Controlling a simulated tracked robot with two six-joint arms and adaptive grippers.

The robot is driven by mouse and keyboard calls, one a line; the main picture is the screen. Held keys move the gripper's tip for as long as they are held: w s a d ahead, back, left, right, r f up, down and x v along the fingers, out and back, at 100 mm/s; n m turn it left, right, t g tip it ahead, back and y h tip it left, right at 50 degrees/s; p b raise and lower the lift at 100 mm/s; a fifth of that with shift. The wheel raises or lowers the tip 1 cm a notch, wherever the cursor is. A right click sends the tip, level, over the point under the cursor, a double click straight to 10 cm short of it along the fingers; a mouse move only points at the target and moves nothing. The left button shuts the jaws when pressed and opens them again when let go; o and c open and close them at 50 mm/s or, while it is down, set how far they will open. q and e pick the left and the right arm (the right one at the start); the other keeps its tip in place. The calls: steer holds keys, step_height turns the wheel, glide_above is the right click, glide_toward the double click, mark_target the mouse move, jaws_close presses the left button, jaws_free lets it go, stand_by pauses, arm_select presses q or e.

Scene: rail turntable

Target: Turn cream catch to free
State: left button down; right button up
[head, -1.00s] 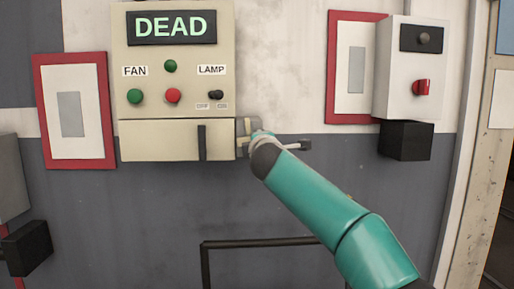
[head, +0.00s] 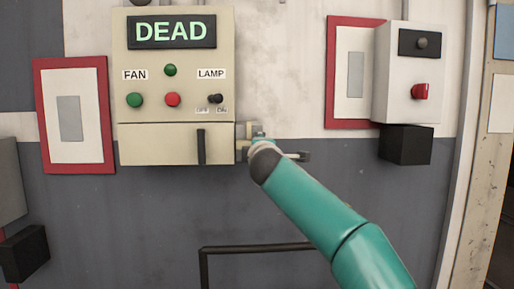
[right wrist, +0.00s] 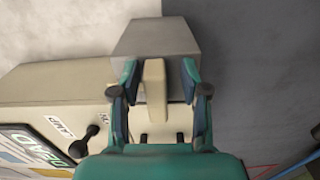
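The cream catch (right wrist: 154,92) is a narrow bar in front of a grey block (right wrist: 158,40) in the right wrist view. My right gripper (right wrist: 160,74) is open, with one finger on each side of the catch. Gaps show on both sides, the wider one on the right; I cannot tell any contact. In the head view my right gripper (head: 257,142) is at the right side of the cream cabinet (head: 158,144), mostly hiding the catch. My left gripper is not in view.
The cabinet carries a lit "DEAD" display (head: 172,31), green and red buttons and a lamp switch (head: 215,98). A dark handle (head: 201,146) is on its lower door. A grey box with a red knob (head: 420,91) hangs at the right. A dark rail (head: 260,247) is below.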

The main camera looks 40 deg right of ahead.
steer(key=shift+r, duration=0.15)
steer(key=shift+s, duration=0.1)
steer(key=v, duration=1.2)
stand_by(0.4)
